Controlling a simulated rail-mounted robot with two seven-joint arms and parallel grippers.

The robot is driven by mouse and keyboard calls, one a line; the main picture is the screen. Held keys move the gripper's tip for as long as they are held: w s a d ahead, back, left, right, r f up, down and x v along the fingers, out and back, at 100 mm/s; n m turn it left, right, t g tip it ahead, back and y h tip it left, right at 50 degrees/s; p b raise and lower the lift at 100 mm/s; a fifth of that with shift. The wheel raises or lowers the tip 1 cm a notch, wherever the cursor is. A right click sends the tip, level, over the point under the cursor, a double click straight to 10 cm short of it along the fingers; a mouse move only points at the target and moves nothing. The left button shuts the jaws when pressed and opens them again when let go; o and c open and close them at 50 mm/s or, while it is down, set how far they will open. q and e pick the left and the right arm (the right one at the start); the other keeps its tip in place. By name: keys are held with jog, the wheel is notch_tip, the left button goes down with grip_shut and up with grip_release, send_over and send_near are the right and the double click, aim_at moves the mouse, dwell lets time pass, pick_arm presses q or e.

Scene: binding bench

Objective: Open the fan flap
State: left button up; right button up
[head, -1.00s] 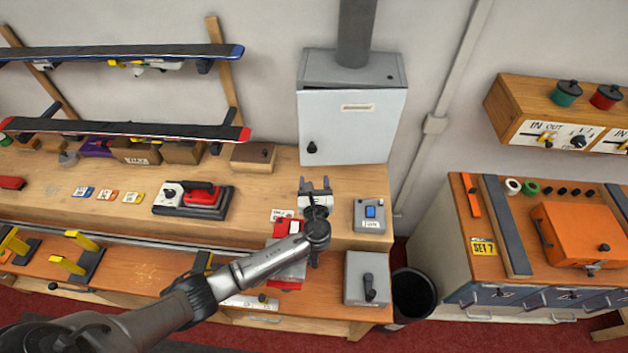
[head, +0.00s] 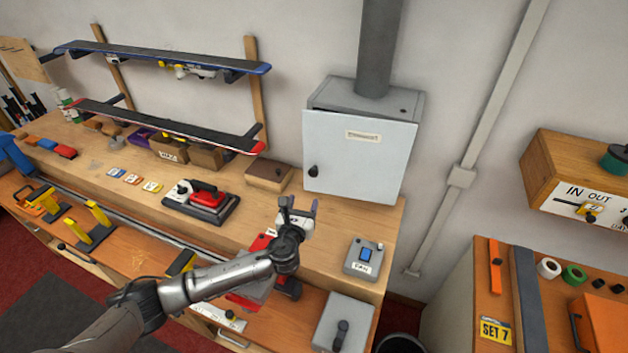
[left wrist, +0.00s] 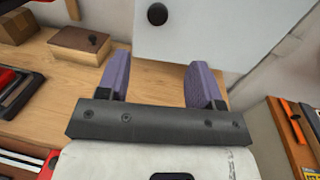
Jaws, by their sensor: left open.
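The fan flap looks to be the pale grey front panel (head: 358,150) of the metal box under the duct. It covers the box front, with a thin dark gap at its top edge. Its black knob (head: 314,172) is at the lower left. In the left wrist view, the panel (left wrist: 215,25) and knob (left wrist: 157,14) lie beyond the fingers, the knob roughly between them in the picture. My left gripper (head: 299,207) is open and empty, below the knob and apart from it. Its purple-padded fingers (left wrist: 158,75) show clearly. My right gripper is not in view.
A wooden block (head: 268,174) sits left of the box. A FAN switch box (head: 363,256) with a blue button stands on the bench at right. A red and black iron-like tool (head: 202,203) lies left. A grey lever box (head: 343,321) is in front, below the bench top.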

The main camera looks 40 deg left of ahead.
aim_at(313, 173)
pick_arm(q)
jog(key=x, duration=1.3)
jog(key=shift+w+a+p, duration=0.25)
jog(key=shift+a+p, duration=0.05)
jog(key=shift+p, duration=0.05)
grip_shut()
